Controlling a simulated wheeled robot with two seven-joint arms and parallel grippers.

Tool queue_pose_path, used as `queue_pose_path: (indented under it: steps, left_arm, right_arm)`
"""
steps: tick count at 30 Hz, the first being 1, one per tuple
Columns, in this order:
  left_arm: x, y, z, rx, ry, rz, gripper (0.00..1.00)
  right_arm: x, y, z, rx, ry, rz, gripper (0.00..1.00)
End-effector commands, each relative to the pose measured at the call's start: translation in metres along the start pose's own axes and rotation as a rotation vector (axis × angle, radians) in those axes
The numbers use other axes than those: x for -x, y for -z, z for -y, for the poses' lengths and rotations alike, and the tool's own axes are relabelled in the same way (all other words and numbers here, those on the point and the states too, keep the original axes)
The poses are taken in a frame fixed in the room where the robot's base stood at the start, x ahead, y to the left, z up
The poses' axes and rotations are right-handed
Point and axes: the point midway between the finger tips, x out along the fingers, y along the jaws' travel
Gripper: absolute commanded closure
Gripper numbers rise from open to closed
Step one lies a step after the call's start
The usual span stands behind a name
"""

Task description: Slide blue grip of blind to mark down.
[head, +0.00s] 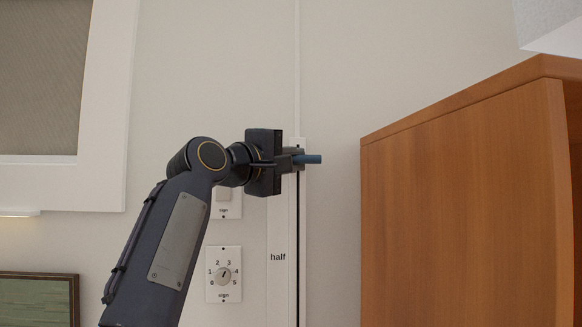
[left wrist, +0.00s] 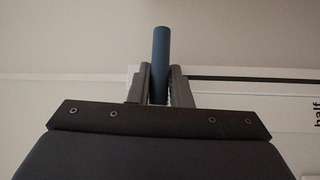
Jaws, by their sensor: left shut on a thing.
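The blue grip (head: 314,159) sticks out to the right of my left gripper (head: 296,159) in the head view. My left gripper is shut on it, near the top of the white vertical track (head: 281,225) on the wall. The track has a dark slot and the label "half" (head: 278,257), well below the grip. In the left wrist view the blue grip (left wrist: 161,58) stands between the two fingers (left wrist: 160,88), and part of the label "half" (left wrist: 317,112) shows at the right edge. A "down" mark is not in view. My right gripper is not in view.
A wooden cabinet (head: 465,205) stands close on the right of the track. A dial plate (head: 223,274) and another plate (head: 229,207), partly hidden by my arm, are on the wall left of it. A white-framed panel (head: 45,95) and a dark-framed picture (head: 38,298) are further left.

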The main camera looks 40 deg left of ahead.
Motion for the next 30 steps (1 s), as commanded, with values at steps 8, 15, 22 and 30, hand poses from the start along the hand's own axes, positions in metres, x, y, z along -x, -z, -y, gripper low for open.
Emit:
queue_pose_path:
  steps: [8, 15, 22, 30]
  left_arm:
    - [0.003, 0.002, -0.01, 0.001, -0.026, -0.005, 1.0]
    - [0.004, 0.002, -0.01, 0.001, -0.026, -0.005, 0.75]
    - [0.003, 0.002, -0.009, 0.001, -0.023, -0.006, 0.75]
    - [0.027, 0.001, -0.005, 0.0, -0.022, -0.005, 0.75]
  right_arm:
    - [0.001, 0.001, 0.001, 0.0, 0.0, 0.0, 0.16]
    - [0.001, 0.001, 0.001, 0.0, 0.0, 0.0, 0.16]
    - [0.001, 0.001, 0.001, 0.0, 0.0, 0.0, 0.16]
    - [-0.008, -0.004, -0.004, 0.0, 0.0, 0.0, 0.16]
